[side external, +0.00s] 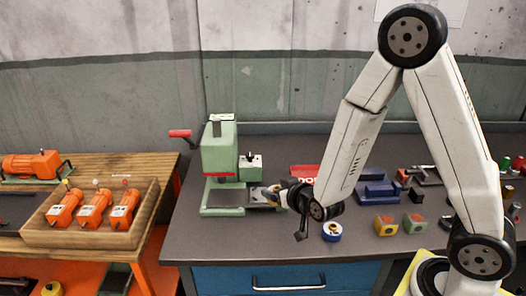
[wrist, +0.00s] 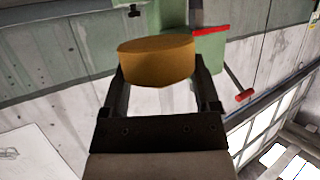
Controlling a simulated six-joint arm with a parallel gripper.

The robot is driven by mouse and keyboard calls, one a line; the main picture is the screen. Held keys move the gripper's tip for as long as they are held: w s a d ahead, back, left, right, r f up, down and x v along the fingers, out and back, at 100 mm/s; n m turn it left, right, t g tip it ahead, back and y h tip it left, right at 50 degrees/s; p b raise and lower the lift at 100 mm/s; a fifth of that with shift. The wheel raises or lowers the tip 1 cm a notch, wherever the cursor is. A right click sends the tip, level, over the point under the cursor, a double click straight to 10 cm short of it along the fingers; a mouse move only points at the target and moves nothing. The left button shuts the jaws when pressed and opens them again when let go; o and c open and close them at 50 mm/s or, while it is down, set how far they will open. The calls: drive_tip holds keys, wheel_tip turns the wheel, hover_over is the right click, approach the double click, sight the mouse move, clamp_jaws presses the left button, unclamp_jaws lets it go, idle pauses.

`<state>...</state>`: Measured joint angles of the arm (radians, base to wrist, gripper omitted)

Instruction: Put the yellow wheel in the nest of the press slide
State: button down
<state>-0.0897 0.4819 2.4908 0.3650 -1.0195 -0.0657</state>
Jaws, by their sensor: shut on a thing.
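The yellow wheel (wrist: 157,62) sits between the two fingers of my gripper (wrist: 158,76) in the wrist view, and the gripper is shut on it. In the side view my gripper (side external: 275,192) is low at the right of the green press (side external: 219,157), level with its base. The wheel is small and mostly hidden by the fingers there. The press slide (side external: 262,199) is a grey plate at the press's right, partly covered by my gripper. I cannot make out its nest, or whether the wheel touches it.
A blue-and-white round part (side external: 332,232) lies on the dark bench (side external: 240,243) near its front edge. A red tray (side external: 304,171), a blue fixture (side external: 376,189) and small yellow and green blocks stand to the right. The press's red handle (side external: 180,133) sticks out left.

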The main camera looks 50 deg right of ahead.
drive_tip(key=s+d+f+m+g+h, duration=0.1)
drive_tip(key=s+d+f+m+h, duration=0.2)
drive_tip(key=s+h, duration=0.1)
drive_tip(key=shift+s+f+m+g, duration=0.15)
drive_tip(key=shift+s+m+g, duration=0.15)
drive_tip(key=shift+m, duration=0.1)
drive_tip(key=shift+f, duration=0.1)
drive_tip(key=shift+w+f, duration=0.1)
drive_tip(key=shift+f, duration=2.7)
drive_tip(key=shift+f, duration=0.1)
drive_tip(key=shift+f, duration=1.8)
drive_tip(key=shift+f, duration=0.2)
unclamp_jaws()
